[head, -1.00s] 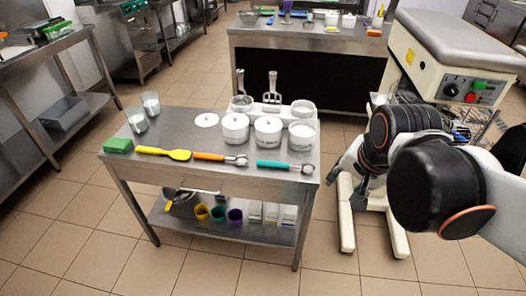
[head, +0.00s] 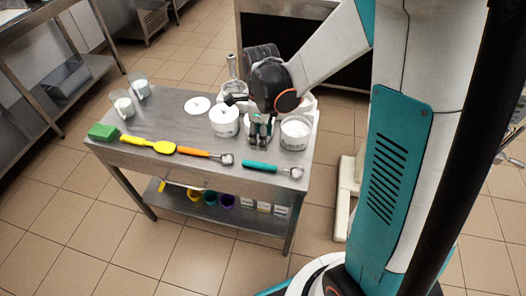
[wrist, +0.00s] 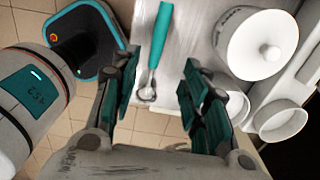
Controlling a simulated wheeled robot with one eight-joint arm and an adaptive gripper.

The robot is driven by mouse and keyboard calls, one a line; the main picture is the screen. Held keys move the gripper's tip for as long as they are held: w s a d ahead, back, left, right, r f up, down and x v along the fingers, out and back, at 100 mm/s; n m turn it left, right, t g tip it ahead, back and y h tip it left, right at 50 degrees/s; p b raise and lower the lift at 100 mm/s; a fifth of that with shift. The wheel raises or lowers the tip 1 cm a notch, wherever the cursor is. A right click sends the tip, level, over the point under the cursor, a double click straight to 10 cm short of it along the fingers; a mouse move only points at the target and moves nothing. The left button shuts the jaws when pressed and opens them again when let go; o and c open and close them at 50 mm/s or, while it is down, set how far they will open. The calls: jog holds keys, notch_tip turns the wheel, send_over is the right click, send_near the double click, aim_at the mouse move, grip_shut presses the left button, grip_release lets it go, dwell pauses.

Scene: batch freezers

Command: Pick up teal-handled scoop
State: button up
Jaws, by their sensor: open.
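The teal-handled scoop (head: 272,169) lies on the front right of the steel table (head: 225,178), its metal head toward the right end. In the wrist view the teal-handled scoop (wrist: 158,42) shows beyond my fingers, between them, with its metal head nearest to me. My gripper (head: 260,138) is over the table's right part, behind the scoop, in front of the white tubs. In the wrist view my gripper (wrist: 160,88) is open, with nothing between its fingers.
An orange-handled scoop (head: 205,154), a yellow spatula (head: 148,144) and a green sponge (head: 103,131) lie along the table's front. White tubs (head: 224,124) (head: 296,134) stand close to my gripper. Two glasses (head: 124,105) (head: 139,88) stand at the left.

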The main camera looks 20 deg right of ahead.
jog(key=b, duration=0.3)
send_over(263, 164)
jog(key=f, duration=0.8)
jog(key=shift+w+a+f, duration=0.1)
jog(key=shift+w, duration=0.15)
jog(key=f+b, duration=0.2)
jog(key=f, duration=0.3)
jog(key=shift+s+f, duration=0.15)
jog(key=shift+s, duration=0.05)
grip_shut()
